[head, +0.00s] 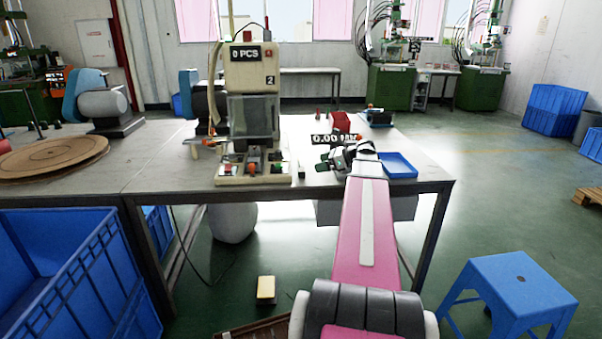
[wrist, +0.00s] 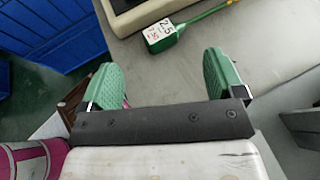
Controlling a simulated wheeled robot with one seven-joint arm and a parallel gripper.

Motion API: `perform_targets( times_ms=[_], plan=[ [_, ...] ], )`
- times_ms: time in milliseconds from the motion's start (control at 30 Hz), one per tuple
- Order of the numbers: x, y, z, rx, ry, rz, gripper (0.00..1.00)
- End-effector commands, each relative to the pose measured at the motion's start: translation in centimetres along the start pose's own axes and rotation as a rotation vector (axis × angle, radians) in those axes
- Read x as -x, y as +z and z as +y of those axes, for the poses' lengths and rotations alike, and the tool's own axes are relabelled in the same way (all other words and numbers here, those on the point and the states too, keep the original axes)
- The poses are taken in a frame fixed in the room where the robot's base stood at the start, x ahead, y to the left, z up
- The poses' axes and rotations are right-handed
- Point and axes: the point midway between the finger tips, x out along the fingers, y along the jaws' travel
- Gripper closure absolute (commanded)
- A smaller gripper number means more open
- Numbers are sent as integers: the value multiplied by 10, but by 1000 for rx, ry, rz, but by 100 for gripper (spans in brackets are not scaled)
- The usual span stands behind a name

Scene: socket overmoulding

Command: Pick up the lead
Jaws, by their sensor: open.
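My gripper (wrist: 160,62) is open, with its two green pads apart and nothing between them. In the head view my gripper (head: 334,157) is over the table's right part, left of the blue tray. I cannot make out the lead for certain in either view. In the wrist view a green block with a white numbered label (wrist: 161,36) lies on the table beyond the pads. A thin green stem (wrist: 208,12) runs from it to the upper right. I cannot tell whether this is the lead.
The moulding machine (head: 252,85) stands left of my gripper, and its base edge (wrist: 140,10) shows in the wrist view. A blue tray (head: 398,165) is at the right. A red object (head: 340,122) lies behind. Blue crates (wrist: 45,38) are below the table's left side.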

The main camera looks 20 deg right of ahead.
Motion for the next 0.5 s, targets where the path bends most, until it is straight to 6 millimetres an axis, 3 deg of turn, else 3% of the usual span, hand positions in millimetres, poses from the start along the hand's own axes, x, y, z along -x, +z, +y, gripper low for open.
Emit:
perform_targets(
  times_ms=[133,500],
  plan=[
    [-23,-1,0,0,2,0,12],
    [-43,-2,1,0,2,0,12]
  ],
)
